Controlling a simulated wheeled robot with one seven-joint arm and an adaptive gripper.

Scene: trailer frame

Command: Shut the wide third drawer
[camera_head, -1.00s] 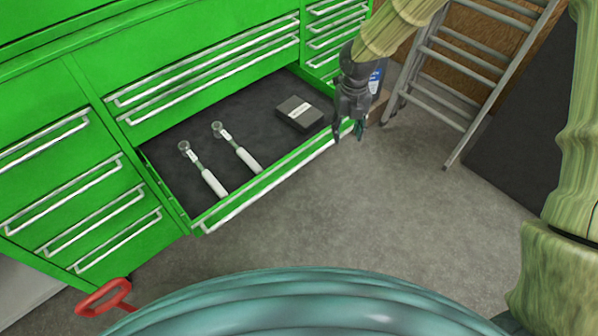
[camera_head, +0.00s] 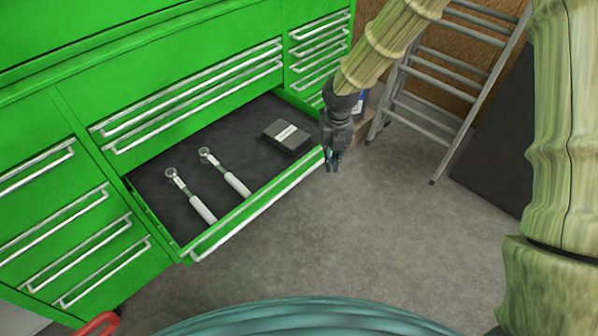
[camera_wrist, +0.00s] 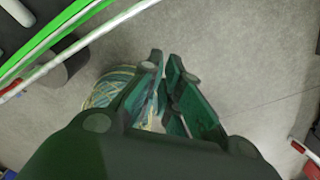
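The wide third drawer (camera_head: 225,228) of the green tool cabinet is pulled out. It has a dark liner and a long silver handle along its front edge. Two silver ratchets with white grips (camera_head: 190,192) and a dark box (camera_head: 286,137) lie inside. My gripper (camera_head: 334,168) is in front of the drawer's right end, pointing down, with nothing in it. In the wrist view the drawer's green front edge and silver handle (camera_wrist: 62,58) cross the upper left, apart from my gripper (camera_wrist: 166,88). Its fingers stand close together with a narrow gap at the tips.
The cabinet's upper wide drawers (camera_head: 190,90), left drawers (camera_head: 70,215) and small right drawers (camera_head: 320,45) are shut. A grey ladder (camera_head: 440,90) leans behind on the right. A red handle (camera_head: 98,324) shows at the lower left. The grey floor before the drawer is clear.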

